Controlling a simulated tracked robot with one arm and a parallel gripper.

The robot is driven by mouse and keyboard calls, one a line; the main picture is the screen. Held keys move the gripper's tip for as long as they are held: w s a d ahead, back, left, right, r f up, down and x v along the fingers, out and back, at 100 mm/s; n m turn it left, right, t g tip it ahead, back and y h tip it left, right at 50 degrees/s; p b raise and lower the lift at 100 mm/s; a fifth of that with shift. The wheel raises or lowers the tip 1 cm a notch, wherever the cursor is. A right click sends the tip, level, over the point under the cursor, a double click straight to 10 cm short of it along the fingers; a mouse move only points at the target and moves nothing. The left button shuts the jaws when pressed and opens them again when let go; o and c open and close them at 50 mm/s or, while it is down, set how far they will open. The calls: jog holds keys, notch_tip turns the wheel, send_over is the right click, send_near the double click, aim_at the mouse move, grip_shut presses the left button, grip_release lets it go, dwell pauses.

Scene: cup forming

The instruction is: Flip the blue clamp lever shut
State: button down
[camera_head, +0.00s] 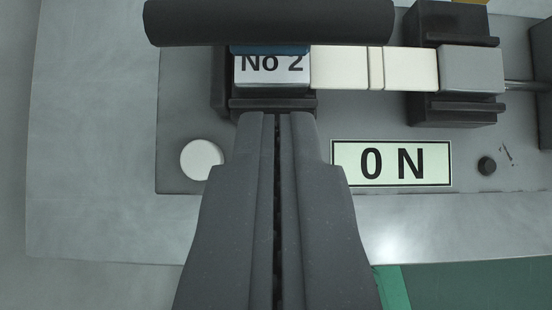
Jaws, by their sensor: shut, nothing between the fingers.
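My gripper (277,118) reaches up from the bottom of the picture. Its two dark fingers are shut with nothing between them, and their tips are just below the "No 2" block (271,72). A narrow strip of blue (270,49) shows at the top edge of that block, and I take it for part of the blue clamp lever. The rest of it is hidden behind a thick dark horizontal bar (268,22), which may be its handle. The tips overlap the front of the block's dark holder in the picture; I cannot tell whether they touch it.
Cream cylindrical parts (340,68) lead right from the block to a grey piece (470,69) in a dark holder (452,110). An "ON" plate (391,163), a white round button (201,159) and a dark knob (487,166) are on the grey plate (300,205). Green surface (470,285) lies below right.

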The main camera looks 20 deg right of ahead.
jog(key=shift+w+d+f, duration=0.2)
jog(key=shift+w+f, duration=0.05)
jog(key=shift+w, duration=0.35)
jog(key=r, duration=0.3)
jog(key=r+p, duration=0.1)
jog(key=shift+w+r, duration=0.2)
jog(key=shift+w, duration=0.1)
send_near(272, 1)
jog(key=s, duration=0.1)
jog(key=s+a, duration=0.1)
jog(key=s, duration=0.1)
jog(key=s+f, duration=0.1)
jog(key=s, duration=0.1)
jog(key=shift+s+a+f, duration=0.1)
jog(key=shift+a, duration=0.1)
